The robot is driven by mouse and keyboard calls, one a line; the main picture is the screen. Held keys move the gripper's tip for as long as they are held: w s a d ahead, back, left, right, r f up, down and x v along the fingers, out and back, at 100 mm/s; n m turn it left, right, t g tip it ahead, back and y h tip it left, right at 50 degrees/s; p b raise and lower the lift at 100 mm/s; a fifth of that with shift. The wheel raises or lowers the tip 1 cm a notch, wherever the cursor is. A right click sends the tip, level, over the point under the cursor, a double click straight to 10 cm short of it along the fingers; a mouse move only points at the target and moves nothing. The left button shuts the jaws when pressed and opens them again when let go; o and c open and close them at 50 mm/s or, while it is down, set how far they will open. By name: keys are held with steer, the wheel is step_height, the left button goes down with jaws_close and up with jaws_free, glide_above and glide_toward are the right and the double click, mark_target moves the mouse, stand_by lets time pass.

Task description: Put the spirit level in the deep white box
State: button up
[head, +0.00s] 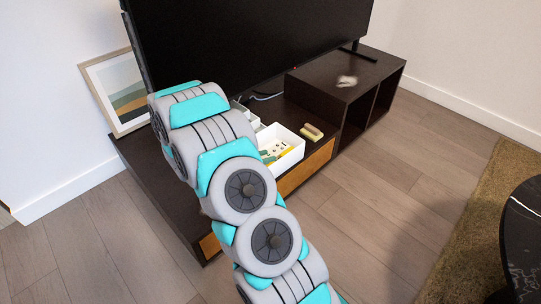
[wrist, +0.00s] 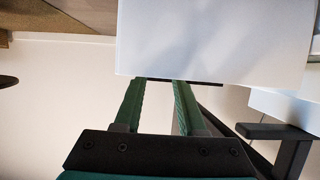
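A white box (head: 293,154) stands on the dark TV bench, right of my arm, with small yellow and dark items inside. I cannot make out the spirit level for certain; a yellow piece (head: 285,152) shows in that box. A second pale box (head: 251,118) stands behind it, partly hidden by my arm. In the wrist view a large white panel (wrist: 215,40), possibly a box wall, is close beyond the fingertips. My gripper (wrist: 160,82) has its two green fingers apart, with nothing clearly seen between them. A thin dark strip (wrist: 208,83) shows by the tips. My arm hides the gripper in the head view.
A small olive-tan object (head: 312,132) lies on the bench right of the white box. A large black television (head: 250,45) stands behind. A raised dark cabinet (head: 330,78) at right bears a small pale object (head: 347,81). A framed picture (head: 117,92) leans at left.

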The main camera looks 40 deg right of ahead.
steer(key=w+v, duration=0.1)
steer(key=v, duration=0.8)
steer(key=w+a+r+n+t+y, duration=0.45)
steer(key=w+a+t+y, duration=0.25)
steer(key=w+a, duration=0.5)
steer(key=s+a+r+n+y, duration=0.25)
steer(key=a+r+y, duration=0.2)
steer(key=a, duration=0.35)
steer(key=s+a+r+n+y, duration=0.25)
steer(key=a+r, duration=0.25)
steer(key=a, duration=0.3)
steer(key=s+a+r+n+g+y, duration=0.2)
steer(key=s+n, duration=0.1)
steer(key=s, duration=0.6)
steer(key=s+a+r+n+g+y, duration=0.1)
steer(key=s+a+n+g, duration=0.15)
steer(key=s, duration=0.75)
steer(key=s+d+g+h, duration=0.1)
steer(key=s+d, duration=0.2)
steer(key=s, duration=0.4)
steer(key=s+d+n+g+h, duration=0.1)
steer(key=s+d+g, duration=0.1)
steer(key=s+d, duration=0.2)
steer(key=s+d+n+g+h, duration=0.1)
steer(key=s+d, duration=0.3)
steer(key=s, duration=0.6)
steer(key=shift+r+g+h, duration=0.3)
steer(key=shift+r+g, duration=0.05)
steer(key=shift+g, duration=0.3)
